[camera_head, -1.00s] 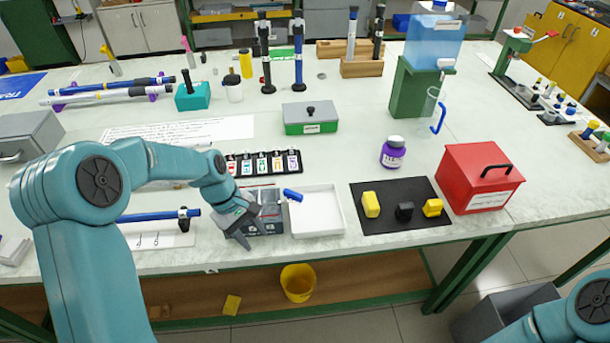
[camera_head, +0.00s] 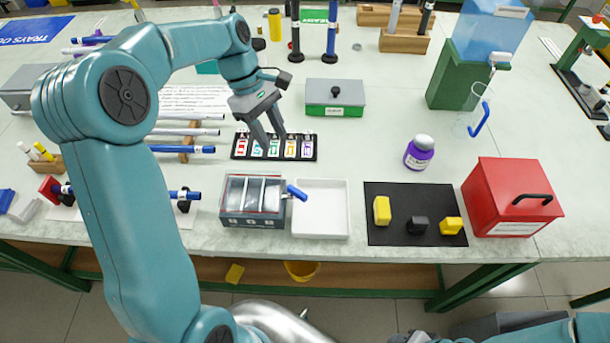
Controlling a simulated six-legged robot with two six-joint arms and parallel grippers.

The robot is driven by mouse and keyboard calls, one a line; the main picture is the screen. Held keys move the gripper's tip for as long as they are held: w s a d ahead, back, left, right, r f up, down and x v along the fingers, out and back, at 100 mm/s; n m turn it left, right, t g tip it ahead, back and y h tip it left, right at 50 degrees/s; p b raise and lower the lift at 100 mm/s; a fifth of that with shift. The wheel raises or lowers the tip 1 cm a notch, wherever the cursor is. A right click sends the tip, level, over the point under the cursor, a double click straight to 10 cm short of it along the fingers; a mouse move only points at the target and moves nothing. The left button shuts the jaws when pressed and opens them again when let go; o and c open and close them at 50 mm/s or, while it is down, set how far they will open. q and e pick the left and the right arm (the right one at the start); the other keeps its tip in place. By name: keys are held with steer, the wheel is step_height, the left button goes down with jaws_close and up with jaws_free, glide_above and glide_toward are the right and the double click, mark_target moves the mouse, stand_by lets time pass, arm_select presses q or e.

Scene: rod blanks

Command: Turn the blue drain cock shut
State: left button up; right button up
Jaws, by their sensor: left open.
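The blue drain cock (camera_head: 297,192) sticks out from the right side of a grey box with a clear lid (camera_head: 236,213). Its lever slants down to the right, above the left edge of a white tray (camera_head: 320,229). My left gripper (camera_head: 272,139) is open and empty, pointing down over the strip of labelled cards, behind the box and apart from the cock. Part of my right arm shows at the bottom right, but its gripper is not in view.
A black mat (camera_head: 385,239) with yellow and black pieces lies right of the tray. A red box (camera_head: 512,199), a purple-labelled bottle (camera_head: 419,153) and a green-and-grey box (camera_head: 334,98) stand nearby. Blue-tipped rods (camera_head: 178,149) lie left. Bench between bottle and tray is clear.

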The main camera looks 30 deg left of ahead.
arm_select(q)
glide_toward(295, 190)
steer(key=p+x, duration=0.1)
steer(key=x, duration=0.7)
steer(key=shift+d+f, duration=0.1)
steer(key=shift+w+d+f, duration=0.15)
steer(key=shift+f, duration=0.1)
steer(key=shift+s+r, duration=0.1)
steer(key=shift+s, duration=0.1)
steer(key=shift+w, duration=0.1)
jaws_close()
